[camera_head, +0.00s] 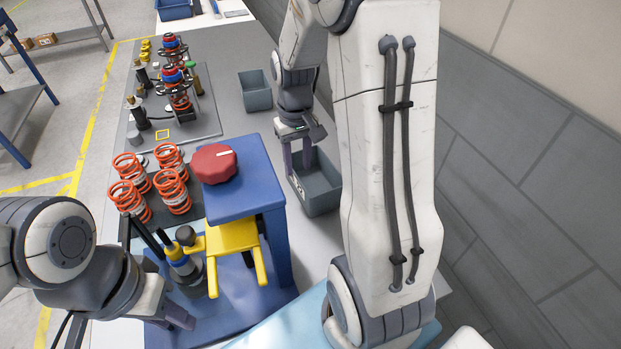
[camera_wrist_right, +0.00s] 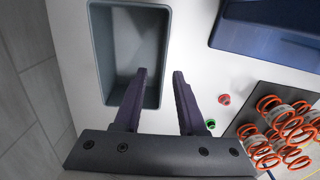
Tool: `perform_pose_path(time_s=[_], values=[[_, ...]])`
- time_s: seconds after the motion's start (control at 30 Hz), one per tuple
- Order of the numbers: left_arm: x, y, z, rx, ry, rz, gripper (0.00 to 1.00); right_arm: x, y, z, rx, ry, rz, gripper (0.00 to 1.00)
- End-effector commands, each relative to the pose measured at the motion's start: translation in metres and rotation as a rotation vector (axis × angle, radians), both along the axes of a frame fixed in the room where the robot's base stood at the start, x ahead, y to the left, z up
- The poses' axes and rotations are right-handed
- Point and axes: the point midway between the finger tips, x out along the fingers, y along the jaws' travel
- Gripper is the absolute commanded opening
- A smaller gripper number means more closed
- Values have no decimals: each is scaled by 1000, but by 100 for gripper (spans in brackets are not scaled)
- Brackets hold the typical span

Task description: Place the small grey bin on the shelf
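A small grey bin (camera_head: 322,198) stands on the bench beside the blue fixture, open side up and empty. It also shows in the right wrist view (camera_wrist_right: 103,62). My right gripper (camera_head: 298,160) is open at the bin's left wall in the head view. In the right wrist view its fingers (camera_wrist_right: 158,78) stand apart, one over the bin's inside and one just outside the wall; I see no grip. A second small grey bin (camera_head: 256,97) stands farther back. My left gripper (camera_head: 178,321) is low at the left by the blue fixture base; its opening is unclear.
A blue fixture (camera_head: 268,205) with a red knob (camera_head: 214,163) and yellow fork (camera_head: 234,240) stands left of the bin. Shelf racks (camera_head: 22,100) stand across the floor. A wall (camera_head: 520,150) bounds the right.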

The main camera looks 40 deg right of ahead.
Motion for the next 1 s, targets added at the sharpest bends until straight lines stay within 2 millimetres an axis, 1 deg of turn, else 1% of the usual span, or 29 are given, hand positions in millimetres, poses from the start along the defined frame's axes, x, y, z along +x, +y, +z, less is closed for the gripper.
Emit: perform_pose_path(time_s=[0.03, 0.1, 0.27, 0.5, 0.6, 0.87, 0.9, 0.97, 1.0], values=[[0, 0, 0, 0, 0, 0, 35, -1, 0, -8, 2, 4, 0, 40], [0, 0, 0, 0, 0, 0, 35, -1, 0, -16, 0, 2, -1, 40], [0, 0, 1, 0, 0, 0, 35, -1, 1, -26, 0, 2, -1, 40], [0, 0, 6, 0, 0, 0, 35, -1, 6, -62, 2, 5, -1, 40], [0, 0, 6, 0, 0, 0, 35, -1, 6, -71, 0, 3, -2, 40], [0, 0, 6, 0, 0, 0, 35, 0, 6, -74, 0, -1, -2, 40], [0, 0, 6, 0, 0, 0, 35, 0, 6, -74, 0, -1, -2, 32], [0, 0, 6, 0, 0, 0, 35, 0, 6, -74, 0, -1, -2, 9], [0, 0, 6, 0, 0, 0, 35, 0, 6, -74, 0, -1, -1, 0]])
